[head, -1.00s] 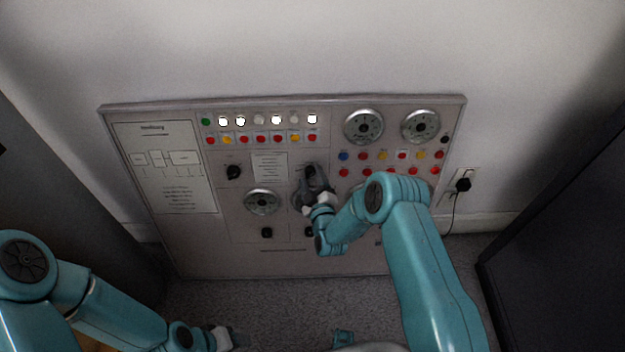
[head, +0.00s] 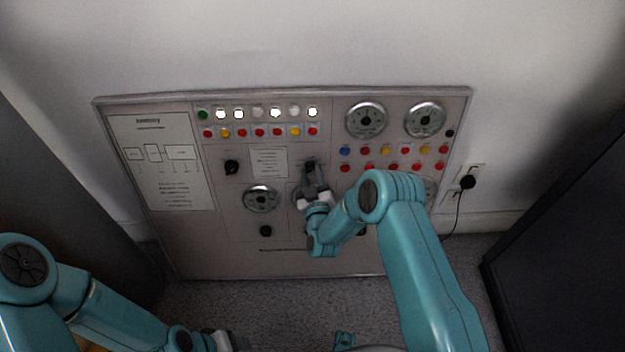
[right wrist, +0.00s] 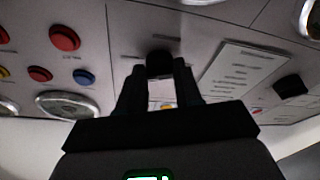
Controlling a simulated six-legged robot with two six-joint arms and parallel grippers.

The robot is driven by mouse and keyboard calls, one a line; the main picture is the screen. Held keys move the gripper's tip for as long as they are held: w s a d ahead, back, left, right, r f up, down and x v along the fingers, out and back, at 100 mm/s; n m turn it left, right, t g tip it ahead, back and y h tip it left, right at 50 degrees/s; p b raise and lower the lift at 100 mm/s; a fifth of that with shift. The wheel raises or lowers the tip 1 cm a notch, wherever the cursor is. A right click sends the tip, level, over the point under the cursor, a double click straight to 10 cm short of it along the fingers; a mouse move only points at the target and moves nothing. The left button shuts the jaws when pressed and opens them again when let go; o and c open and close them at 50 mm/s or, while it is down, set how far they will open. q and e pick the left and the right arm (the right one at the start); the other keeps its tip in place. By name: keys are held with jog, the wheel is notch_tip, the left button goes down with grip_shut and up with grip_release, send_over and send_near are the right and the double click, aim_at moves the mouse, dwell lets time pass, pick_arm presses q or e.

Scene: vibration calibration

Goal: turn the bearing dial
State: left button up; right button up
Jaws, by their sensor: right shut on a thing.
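A grey control panel (head: 225,245) leans against the wall. A black knob (head: 310,166) sits right of a small printed label; it also shows in the right wrist view (right wrist: 160,62). Its lettering is too small to read, so I cannot tell whether it is the bearing dial. My right gripper (head: 312,178) is at this knob, its fingers on either side and shut on it. The fingers (right wrist: 160,85) hide part of the knob. My left gripper (head: 222,340) is low at the bottom edge, away from the panel, its fingers not clear.
Another black knob (head: 232,167) is left of the label (head: 269,162). Round gauges (head: 366,120) and rows of coloured buttons and lamps surround the area. My right arm covers the lower right of the panel. A plug (head: 467,182) with a cord is at right, beside a dark cabinet (head: 565,235).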

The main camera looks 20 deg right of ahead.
jog(key=shift+a+m+h+b, duration=0.1)
jog(key=shift+m+h+b, duration=0.55)
jog(key=shift+m, duration=0.7)
jog(key=shift+m+h+b, duration=0.35)
jog(key=shift+m+b, duration=0.45)
jog(key=shift+m, duration=0.55)
jog(key=o, duration=1)
jog(key=shift+o, duration=0.2)
jog(key=b+v, duration=1)
jog(key=v, duration=0.6)
jog(key=shift+a, duration=0.2)
